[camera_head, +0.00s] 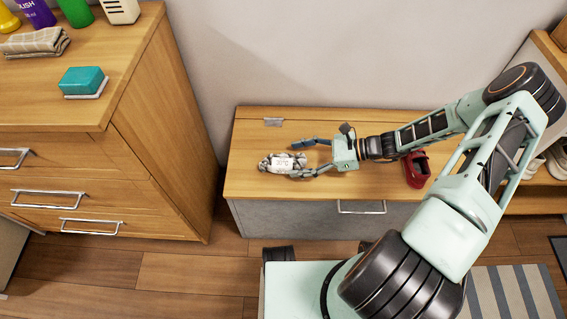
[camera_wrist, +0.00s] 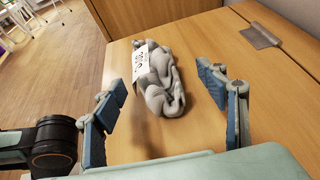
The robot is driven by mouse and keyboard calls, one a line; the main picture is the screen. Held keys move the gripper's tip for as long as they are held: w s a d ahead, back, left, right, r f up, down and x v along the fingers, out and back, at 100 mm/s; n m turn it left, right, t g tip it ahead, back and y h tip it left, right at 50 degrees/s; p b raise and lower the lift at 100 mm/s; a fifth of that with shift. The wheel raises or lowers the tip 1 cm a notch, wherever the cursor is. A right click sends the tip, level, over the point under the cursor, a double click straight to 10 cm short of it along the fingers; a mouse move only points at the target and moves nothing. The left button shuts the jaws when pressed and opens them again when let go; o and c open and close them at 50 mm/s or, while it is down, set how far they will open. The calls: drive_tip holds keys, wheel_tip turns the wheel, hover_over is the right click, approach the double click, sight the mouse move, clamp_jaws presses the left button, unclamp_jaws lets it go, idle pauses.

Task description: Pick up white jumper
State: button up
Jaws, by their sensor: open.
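The white jumper (camera_head: 281,163) is a small crumpled bundle with a printed white patch, lying on the wooden top of the low cabinet (camera_head: 250,185). In the wrist view the jumper (camera_wrist: 165,82) lies ahead of the fingers, with its printed patch on its left side. My gripper (camera_head: 301,158) is open, reaching in from the right just above the cabinet top. In the wrist view its blue-padded fingers (camera_wrist: 172,110) stand apart to either side of the jumper's near end, with gaps on both sides. Nothing is held.
A red shoe (camera_head: 416,170) stands on the cabinet top beneath my arm. A taller wooden drawer unit (camera_head: 165,110) stands to the left, carrying a teal sponge (camera_head: 82,80), a folded cloth (camera_head: 36,42) and bottles. A wall runs behind. A metal hinge plate (camera_wrist: 258,37) lies on the cabinet top.

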sight(274, 158)
drive_tip(key=x, duration=0.1)
drive_tip(key=b+x, duration=0.1)
drive_tip(key=x, duration=0.3)
drive_tip(key=shift+s+f+b, duration=0.15)
drive_tip(key=shift+s+b, duration=0.15)
drive_tip(key=shift+s, duration=0.1)
drive_tip(key=c, duration=1.4)
drive_tip(key=shift+o, duration=0.2)
drive_tip(key=shift+r+p, duration=0.3)
drive_tip(key=shift+r, duration=0.25)
wheel_tip(274, 158, up, 2)
drive_tip(key=shift+r+p, duration=0.2)
drive_tip(key=shift+p, duration=0.45)
drive_tip(key=s+a+r+p, duration=0.4)
drive_tip(key=s+a+r, duration=0.5)
drive_tip(key=a, duration=0.1)
drive_tip(key=shift+s+r, duration=0.3)
drive_tip(key=shift+s, duration=0.05)
